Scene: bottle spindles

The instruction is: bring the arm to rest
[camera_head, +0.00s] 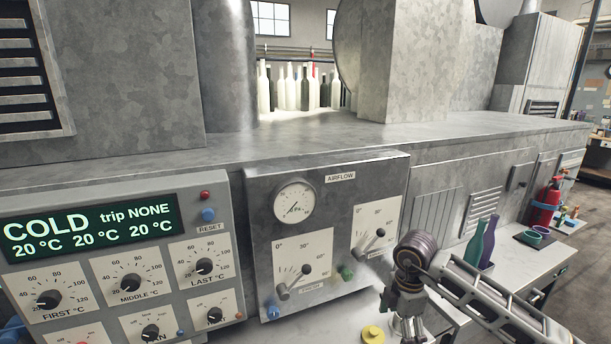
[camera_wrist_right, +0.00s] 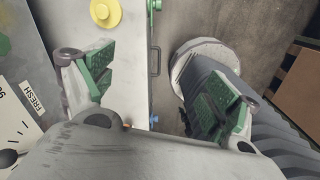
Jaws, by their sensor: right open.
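My right arm (camera_head: 485,300) reaches in from the lower right of the head view. Its gripper (camera_head: 405,328) points down at the bottom edge, just right of the airflow panel (camera_head: 262,220). In the right wrist view the two green-padded fingers of my right gripper (camera_wrist_right: 158,88) stand wide apart with nothing between them. A light surface edge and the darker floor show beneath them. My left gripper is in neither view.
A temperature panel (camera_head: 110,260) stands left. A yellow button (camera_head: 373,334) lies below.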

